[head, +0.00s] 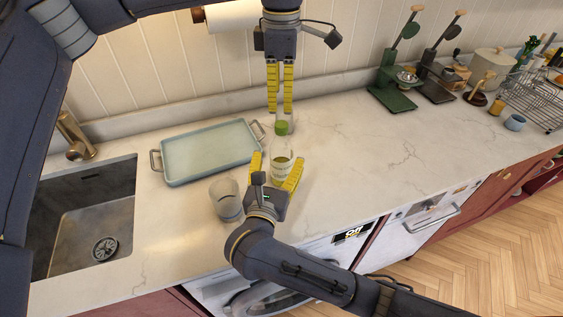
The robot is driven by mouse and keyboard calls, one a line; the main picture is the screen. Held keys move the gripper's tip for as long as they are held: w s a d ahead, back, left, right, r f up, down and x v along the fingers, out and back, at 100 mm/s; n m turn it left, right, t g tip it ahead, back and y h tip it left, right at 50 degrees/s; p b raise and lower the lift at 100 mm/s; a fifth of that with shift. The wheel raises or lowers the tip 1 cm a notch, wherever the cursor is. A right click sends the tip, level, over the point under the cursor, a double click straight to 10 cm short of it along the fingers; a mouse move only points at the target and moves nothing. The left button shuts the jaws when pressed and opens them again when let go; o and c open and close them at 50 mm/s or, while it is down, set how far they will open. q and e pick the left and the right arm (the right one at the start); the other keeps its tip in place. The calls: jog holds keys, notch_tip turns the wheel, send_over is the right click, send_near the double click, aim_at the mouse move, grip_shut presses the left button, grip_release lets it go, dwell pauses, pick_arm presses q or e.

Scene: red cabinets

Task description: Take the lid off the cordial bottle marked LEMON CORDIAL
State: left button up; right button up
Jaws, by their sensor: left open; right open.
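A clear bottle (281,163) with a pale label and a green lid (282,128) stands upright on the marble counter. The label text is too small to read. My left gripper (280,109) points down just above and behind the lid, its yellow fingers apart and nothing between them. My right gripper (277,168) comes from the front with its yellow fingers open, one on each side of the bottle's lower body. I cannot tell whether either finger touches the bottle.
A pale blue-green tray (208,153) with handles lies left of the bottle. A clear glass (226,200) stands at the front left. A sink (95,215) is far left. The counter to the right is clear up to the green stand (391,97) and dish rack (535,97).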

jog(key=shift+x, duration=2.35)
jog(key=shift+c, duration=0.4)
grip_shut()
